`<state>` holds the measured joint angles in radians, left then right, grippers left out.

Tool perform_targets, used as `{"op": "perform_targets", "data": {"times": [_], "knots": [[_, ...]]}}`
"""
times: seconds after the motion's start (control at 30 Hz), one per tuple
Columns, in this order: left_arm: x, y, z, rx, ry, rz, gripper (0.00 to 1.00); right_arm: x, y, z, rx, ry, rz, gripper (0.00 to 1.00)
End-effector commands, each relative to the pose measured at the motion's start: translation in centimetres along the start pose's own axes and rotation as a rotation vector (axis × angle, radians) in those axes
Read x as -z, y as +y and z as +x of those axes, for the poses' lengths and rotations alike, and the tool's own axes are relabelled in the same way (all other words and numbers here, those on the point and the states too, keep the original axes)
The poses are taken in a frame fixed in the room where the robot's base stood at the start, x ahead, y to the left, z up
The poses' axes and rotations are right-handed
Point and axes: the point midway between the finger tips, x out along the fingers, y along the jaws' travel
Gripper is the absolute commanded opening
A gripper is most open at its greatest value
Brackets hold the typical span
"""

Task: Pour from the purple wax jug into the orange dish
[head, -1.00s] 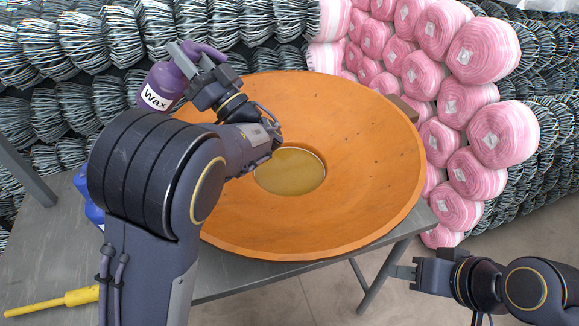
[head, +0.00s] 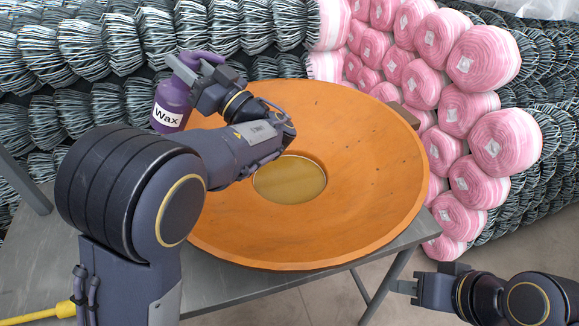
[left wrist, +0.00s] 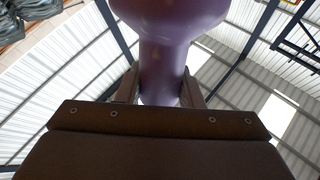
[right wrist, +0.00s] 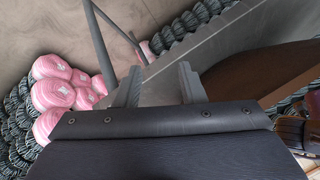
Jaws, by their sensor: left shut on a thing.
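The purple wax jug (head: 172,105), with a white "Wax" label, is above the left rim of the orange dish (head: 370,165). It stands nearly upright. My left gripper (head: 205,78) is shut on the upper part of the jug; the left wrist view also shows the jug (left wrist: 165,60) between the fingers. The wide orange dish rests on the grey table, with a round golden pool (head: 290,180) at its centre. My left arm covers part of the dish's left side. My right gripper (head: 405,288) is open and empty, low at the right beyond the table; its parted fingers show in the right wrist view (right wrist: 158,88).
The grey table (head: 225,285) has its right edge beside the dish. A yellow-handled tool (head: 60,309) lies at the front left. Pink rolls (head: 470,130) and stacked dark wire coils (head: 60,50) stand behind.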

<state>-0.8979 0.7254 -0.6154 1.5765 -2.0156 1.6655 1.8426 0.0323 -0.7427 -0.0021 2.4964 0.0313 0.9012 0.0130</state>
Motion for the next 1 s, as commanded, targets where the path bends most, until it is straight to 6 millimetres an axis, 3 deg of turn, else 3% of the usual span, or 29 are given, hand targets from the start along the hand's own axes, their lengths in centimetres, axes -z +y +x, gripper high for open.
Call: {"op": "perform_targets", "data": {"times": [0.7, 1.0], "knots": [[5.1, -1.3, 2.9, 0.001, 0.002, -0.003, 0.0, 1.0, -0.9, -1.9, 0.0, 0.0, 0.0, 0.36], [5.4, -1.4, 3.1, 0.001, 0.002, -0.002, 0.0, 1.0, -0.9, -2.0, 0.0, 0.0, 0.0, 0.36]]}}
